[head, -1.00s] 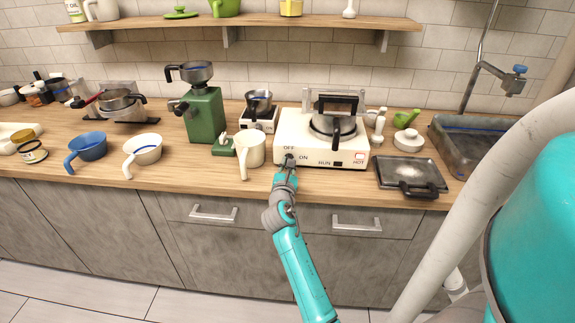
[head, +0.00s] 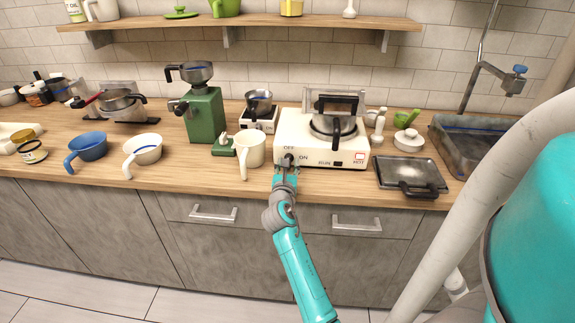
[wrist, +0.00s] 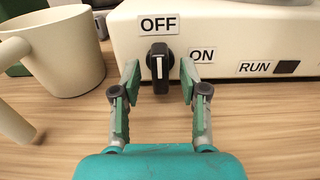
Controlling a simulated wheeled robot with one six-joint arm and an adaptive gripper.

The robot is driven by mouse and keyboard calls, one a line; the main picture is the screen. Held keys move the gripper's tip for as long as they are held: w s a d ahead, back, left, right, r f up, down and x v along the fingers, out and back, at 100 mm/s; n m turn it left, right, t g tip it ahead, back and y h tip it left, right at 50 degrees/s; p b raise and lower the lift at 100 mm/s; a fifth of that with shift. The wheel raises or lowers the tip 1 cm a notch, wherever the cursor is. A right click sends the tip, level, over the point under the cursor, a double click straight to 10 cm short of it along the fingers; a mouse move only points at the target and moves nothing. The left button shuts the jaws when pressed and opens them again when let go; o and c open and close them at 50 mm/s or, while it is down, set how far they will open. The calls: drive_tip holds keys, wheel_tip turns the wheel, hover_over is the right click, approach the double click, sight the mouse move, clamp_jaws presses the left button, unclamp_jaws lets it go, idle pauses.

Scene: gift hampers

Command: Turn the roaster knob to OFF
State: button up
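The roaster (head: 318,143) is a cream box with a dark-handled pan on top, standing on the wooden counter. Its black knob (wrist: 160,67) is on the front face, with its white pointer line upright, toward the OFF label (wrist: 159,24). The ON label (wrist: 203,54) is to the knob's right. My gripper (wrist: 157,80) is open in front of the knob, one finger on each side, with gaps between the fingers and the knob. In the head view the gripper (head: 287,166) is at the roaster's lower left front.
A cream jug (wrist: 60,48) stands close to the left of my gripper. A RUN label (wrist: 255,67) with a dark square is right on the roaster front. A dark tray (head: 410,174) lies to the roaster's right, and a green grinder (head: 205,113) stands to its left.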

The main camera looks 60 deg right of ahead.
idle(0.3)
drive_tip(key=shift+v, duration=3.5)
drive_tip(key=v, duration=1.2)
